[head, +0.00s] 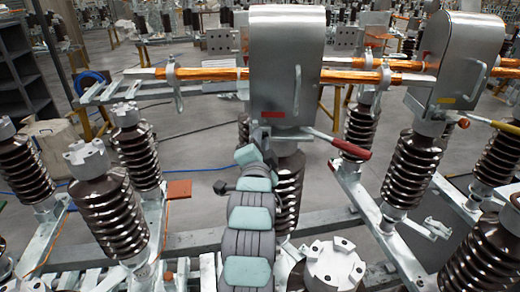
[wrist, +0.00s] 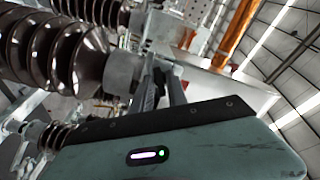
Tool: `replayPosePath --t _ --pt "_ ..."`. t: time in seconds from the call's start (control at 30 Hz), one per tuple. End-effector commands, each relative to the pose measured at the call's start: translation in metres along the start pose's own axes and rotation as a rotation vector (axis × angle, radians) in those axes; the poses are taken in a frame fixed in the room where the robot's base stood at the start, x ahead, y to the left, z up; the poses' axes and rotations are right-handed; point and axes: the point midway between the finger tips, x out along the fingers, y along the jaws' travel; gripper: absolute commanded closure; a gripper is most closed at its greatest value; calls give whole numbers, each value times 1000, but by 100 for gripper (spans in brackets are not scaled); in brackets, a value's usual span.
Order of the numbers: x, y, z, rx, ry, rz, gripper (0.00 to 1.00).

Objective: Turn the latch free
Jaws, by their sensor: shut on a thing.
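A grey metal housing (head: 288,62) stands on a dark ribbed insulator in the middle of the head view. A lever with a red grip (head: 352,148) sticks out to the right from under it. My arm comes up from the bottom, and my gripper (head: 256,146) is at the housing's lower front edge. In the wrist view the two fingers of my gripper (wrist: 164,76) are close together, against the underside of the housing (wrist: 225,88) beside the insulator's metal cap (wrist: 122,74). They are shut on a small part there, apparently the latch, which is mostly hidden by the fingers.
A copper-coloured bar (head: 330,76) runs through the housing. A second housing (head: 462,60) with a yellow-handled lever (head: 495,123) stands to the right. Ribbed insulators (head: 108,205) on metal rails stand on both sides of my arm. Open floor shows behind.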

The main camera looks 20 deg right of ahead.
Motion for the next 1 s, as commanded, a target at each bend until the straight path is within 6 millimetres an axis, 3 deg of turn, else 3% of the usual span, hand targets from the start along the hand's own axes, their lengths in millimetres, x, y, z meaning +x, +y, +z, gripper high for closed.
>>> replayPosePath --t 1.0 --pt "0 1 0 -900 -1 1 100"
